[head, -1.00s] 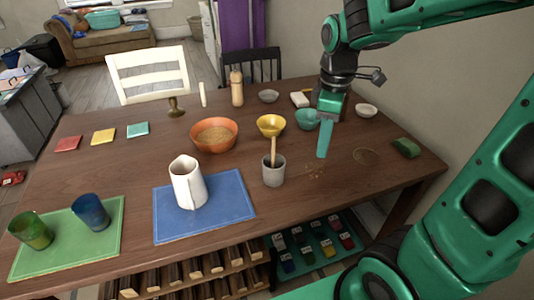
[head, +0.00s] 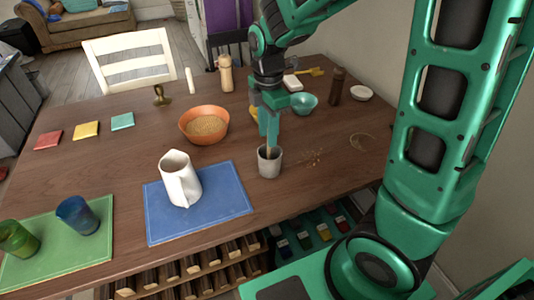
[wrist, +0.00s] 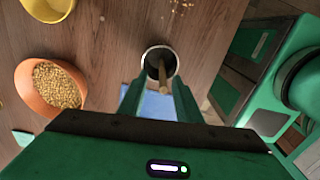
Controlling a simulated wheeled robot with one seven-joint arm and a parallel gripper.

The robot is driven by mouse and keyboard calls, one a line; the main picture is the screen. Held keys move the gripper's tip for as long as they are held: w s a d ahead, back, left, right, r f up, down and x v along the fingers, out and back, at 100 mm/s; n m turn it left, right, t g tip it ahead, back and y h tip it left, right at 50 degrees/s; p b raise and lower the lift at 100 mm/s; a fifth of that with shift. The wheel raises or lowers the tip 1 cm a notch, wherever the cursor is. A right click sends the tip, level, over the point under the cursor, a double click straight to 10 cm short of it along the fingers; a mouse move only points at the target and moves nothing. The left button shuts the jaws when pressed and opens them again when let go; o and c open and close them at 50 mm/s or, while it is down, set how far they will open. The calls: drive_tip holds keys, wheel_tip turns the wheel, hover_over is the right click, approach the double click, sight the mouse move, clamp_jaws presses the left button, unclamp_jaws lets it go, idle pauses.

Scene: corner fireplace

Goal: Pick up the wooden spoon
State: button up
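The wooden spoon (head: 268,153) stands in a grey cup (head: 269,167) on the table, right of the blue mat. Only a short piece of its handle shows below my gripper in the head view. In the wrist view the spoon (wrist: 163,76) rises from the cup (wrist: 146,64) towards the camera. My gripper (head: 269,138) points down above the cup. In the wrist view its two fingers (wrist: 158,98) are apart, with the handle between them and gaps showing beside it. The spoon's lower end is hidden in the cup.
A white pitcher (head: 180,181) stands on the blue mat (head: 226,193). An orange bowl of grain (head: 186,135) is behind it. A yellow bowl (wrist: 48,10) shows in the wrist view. A teal bowl (head: 303,103) and dark bottle (head: 336,86) stand at the back right.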

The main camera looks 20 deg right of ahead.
sight(269, 151)
wheel_tip(269, 151, down, 5)
drive_tip(key=shift+s+d, duration=0.15)
clamp_jaws()
drive_tip(key=shift+r, duration=0.15)
